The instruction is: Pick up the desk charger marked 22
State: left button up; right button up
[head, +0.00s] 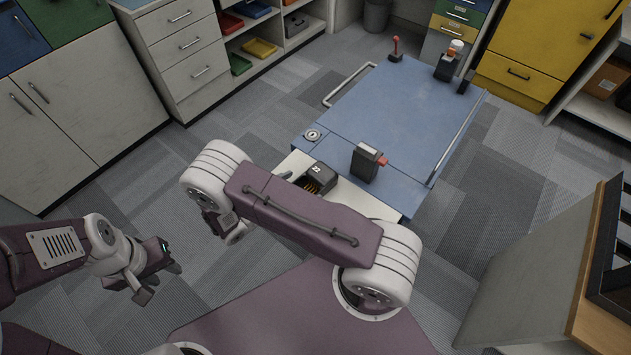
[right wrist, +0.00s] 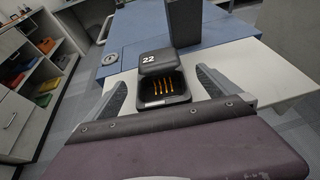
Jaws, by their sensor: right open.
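The desk charger marked 22 (right wrist: 160,84) is a dark unit with a raised block bearing a white "22" and an open well with several orange-gold contacts. It sits on a white surface (right wrist: 240,65) beside the blue top. In the head view the charger (head: 319,174) is partly hidden by my right arm. My right gripper (right wrist: 163,82) is open, with one finger on each side of the charger and visible gaps; I cannot tell its height. My left gripper (head: 155,275) appears open and empty, over the floor at left.
The blue-topped cart (head: 400,110) carries a dark radio-like unit (head: 366,162) near the charger, a round fitting (head: 313,135), and several small items at its far end. Grey cabinets (head: 70,110) stand left, a wooden-edged bench (head: 560,270) right. Carpet between is clear.

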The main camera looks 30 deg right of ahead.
aim_at(315, 178)
jog(key=x, duration=0.2)
jog(key=shift+d+f, duration=0.15)
jog(key=shift+d, duration=0.15)
jog(key=shift+w+d+p, duration=0.15)
jog(key=shift+d+p, duration=0.1)
jog(key=shift+p, duration=0.05)
jog(key=p+x, duration=0.1)
jog(key=x, duration=0.3)
jog(key=shift+w, duration=0.1)
jog(key=shift+w+d+f, duration=0.15)
jog(key=shift+d+f, duration=0.05)
jog(key=shift+d, duration=0.1)
jog(key=shift+a, duration=0.1)
jog(key=c, duration=1.6)
notch_tip(315, 178, up, 10)
jog(key=shift+r, duration=0.1)
jog(key=shift+c, duration=0.2)
